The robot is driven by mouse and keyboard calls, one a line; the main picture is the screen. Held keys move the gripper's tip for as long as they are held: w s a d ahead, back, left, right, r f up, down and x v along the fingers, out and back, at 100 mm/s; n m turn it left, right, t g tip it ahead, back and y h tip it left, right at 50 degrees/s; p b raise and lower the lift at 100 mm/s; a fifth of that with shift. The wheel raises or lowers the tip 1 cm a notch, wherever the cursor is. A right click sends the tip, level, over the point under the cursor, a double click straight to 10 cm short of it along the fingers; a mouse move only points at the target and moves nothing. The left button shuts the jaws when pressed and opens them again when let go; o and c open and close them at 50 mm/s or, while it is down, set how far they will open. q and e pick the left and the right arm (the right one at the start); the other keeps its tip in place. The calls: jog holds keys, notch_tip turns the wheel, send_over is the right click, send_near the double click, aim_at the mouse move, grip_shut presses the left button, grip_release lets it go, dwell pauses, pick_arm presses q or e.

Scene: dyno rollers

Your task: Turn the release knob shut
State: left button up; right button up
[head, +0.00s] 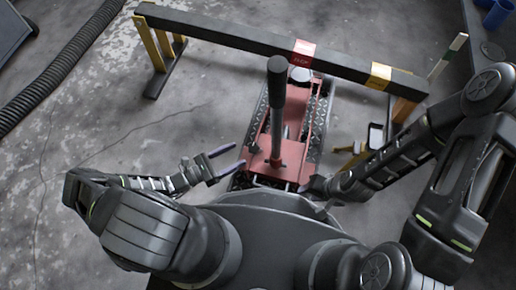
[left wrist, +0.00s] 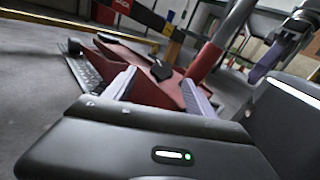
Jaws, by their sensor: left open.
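A red floor jack (head: 262,168) with an upright dark handle (head: 277,95) stands on the floor under a black beam. A small black knob (head: 254,148), which looks like the release knob, sits at the jack's left side. In the left wrist view the black knob (left wrist: 161,70) shows beyond and between my fingers. My left gripper (head: 239,155) is open and empty, its fingertips just left of the knob and apart from it. My right gripper (head: 308,186) is by the jack's right rear edge; its fingers are mostly hidden. One purple finger pad (left wrist: 268,60) shows in the left wrist view.
The black beam (head: 230,36) with red and yellow bands spans behind the jack on yellow legs (head: 151,45). A black corrugated hose (head: 62,65) lies at the far left. The floor left of the jack is clear.

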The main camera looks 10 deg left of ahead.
aim_at(253, 149)
pick_arm(q)
jog(key=b+x, duration=0.1)
jog(key=x, duration=0.6)
jog(key=shift+d, duration=0.45)
jog(key=shift+c, duration=0.2)
jog(key=shift+b, duration=0.3)
jog(key=c, duration=1.3)
